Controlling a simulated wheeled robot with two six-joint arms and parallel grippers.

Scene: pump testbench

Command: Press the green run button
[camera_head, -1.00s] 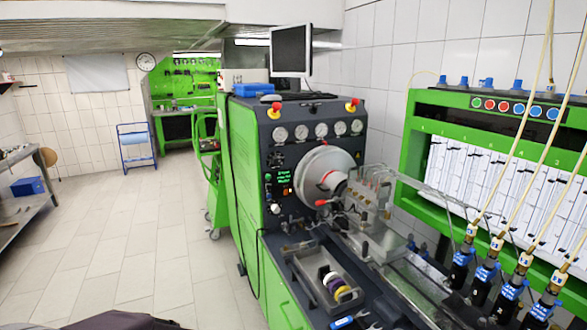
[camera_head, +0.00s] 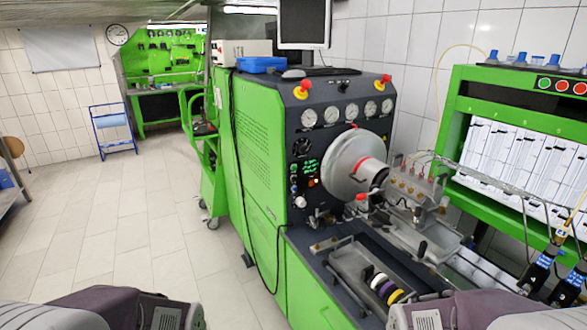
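The dark front panel (camera_head: 325,145) of the green pump test bench faces me, with gauges, a small green-lit display (camera_head: 306,168) and small controls around it. A small green control (camera_head: 294,167) shows just left of the display; it is too small to tell if it is the run button. Another green round button (camera_head: 543,84) sits in a row on the green rack at the right, beside red ones. Nothing touches either. Parts of both my arms show at the bottom edge, but neither gripper is in view.
A large grey wheel (camera_head: 350,163) sticks out right of the display. Two red knobs on yellow bases, one of them the left knob (camera_head: 302,88), stand on top of the panel. A tray with coloured rings (camera_head: 384,287) lies in front. The tiled floor (camera_head: 140,230) at left is clear.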

